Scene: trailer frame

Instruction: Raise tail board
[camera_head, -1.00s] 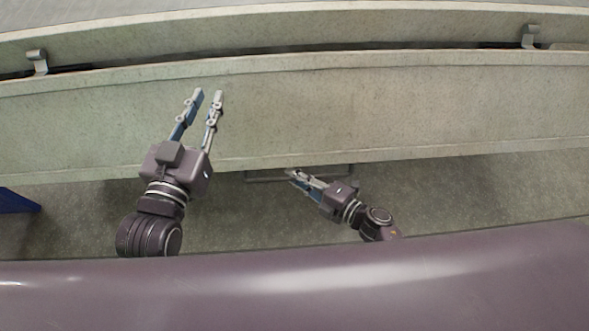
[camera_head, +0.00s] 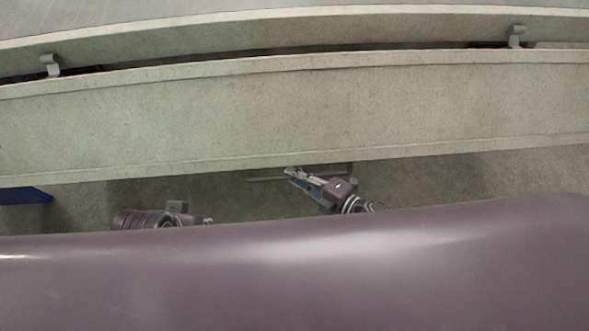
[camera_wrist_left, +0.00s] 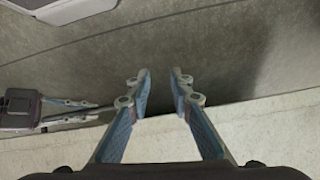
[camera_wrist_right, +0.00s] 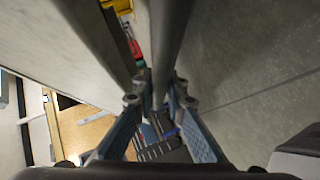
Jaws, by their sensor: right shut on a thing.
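The tail board (camera_head: 300,115) is a long pale grey-beige panel across the head view, with a dark gap along its far edge. A thin dark handle bar (camera_head: 265,179) shows below its near edge. My right gripper (camera_head: 290,172) is at this bar; in the right wrist view its fingers (camera_wrist_right: 156,80) are shut around the bar (camera_wrist_right: 160,45). My left gripper (camera_wrist_left: 160,76) is open and empty in the left wrist view, with the board's pale surface (camera_wrist_left: 150,150) near it. In the head view, my body hides most of the left gripper.
Two hook-like metal latches, left (camera_head: 50,66) and right (camera_head: 516,37), stand at the board's far edge. A blue object (camera_head: 25,195) lies at the left, below the board. Grey floor (camera_head: 480,180) shows between the board and my body.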

